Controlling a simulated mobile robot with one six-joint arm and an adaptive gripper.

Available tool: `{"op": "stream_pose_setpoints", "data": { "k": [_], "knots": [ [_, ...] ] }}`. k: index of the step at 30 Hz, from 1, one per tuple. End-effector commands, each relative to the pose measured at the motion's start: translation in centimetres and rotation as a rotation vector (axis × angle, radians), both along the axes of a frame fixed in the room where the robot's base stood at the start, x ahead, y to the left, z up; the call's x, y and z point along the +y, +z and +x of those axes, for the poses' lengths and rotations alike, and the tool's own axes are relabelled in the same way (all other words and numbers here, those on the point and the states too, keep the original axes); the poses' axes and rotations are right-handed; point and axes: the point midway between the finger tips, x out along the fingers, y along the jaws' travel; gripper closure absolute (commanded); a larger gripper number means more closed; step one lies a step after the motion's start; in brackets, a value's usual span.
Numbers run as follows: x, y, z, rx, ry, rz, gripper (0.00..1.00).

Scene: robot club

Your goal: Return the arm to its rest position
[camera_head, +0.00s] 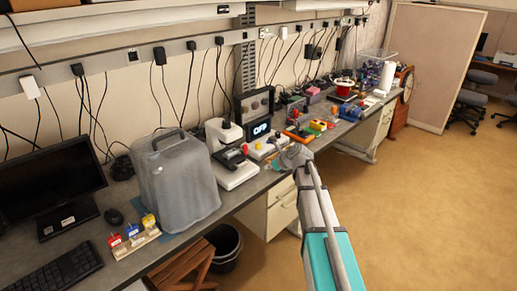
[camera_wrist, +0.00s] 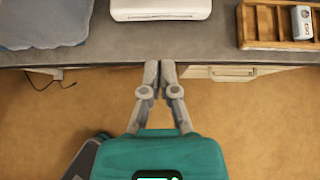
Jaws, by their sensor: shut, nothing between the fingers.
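My arm (camera_head: 317,215) reaches from the bottom of the head view up toward the bench's front edge. Its far end lies in front of the bench, and the fingers cannot be made out there. In the wrist view my gripper (camera_wrist: 159,66) is shut and empty. Its fingertips meet close to the bench's front edge, with brown floor below them in the picture. They appear clear of the white device (camera_wrist: 160,11) on the bench.
The bench (camera_head: 105,262) carries a grey-covered machine (camera_head: 175,185), a monitor (camera_head: 45,170) and many small items. A wooden compartment tray (camera_wrist: 272,43) sits near the edge. A bin (camera_head: 226,250) and wooden stool (camera_head: 180,268) stand below. The floor (camera_head: 430,200) at right is open.

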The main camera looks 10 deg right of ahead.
Motion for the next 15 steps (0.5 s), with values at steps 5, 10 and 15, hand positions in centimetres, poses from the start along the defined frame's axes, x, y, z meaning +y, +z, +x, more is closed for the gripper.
{"op": "stream_pose_setpoints", "data": {
  "k": [5, 10, 15],
  "knots": [
    [0.4, -0.4, -1.1, -0.015, 0.063, -0.062, 1.00],
    [1.2, -1.2, -3.5, -0.048, 0.213, -0.202, 1.00],
    [1.8, -2.3, -6.9, -0.093, 0.434, -0.387, 1.00]
  ]
}}
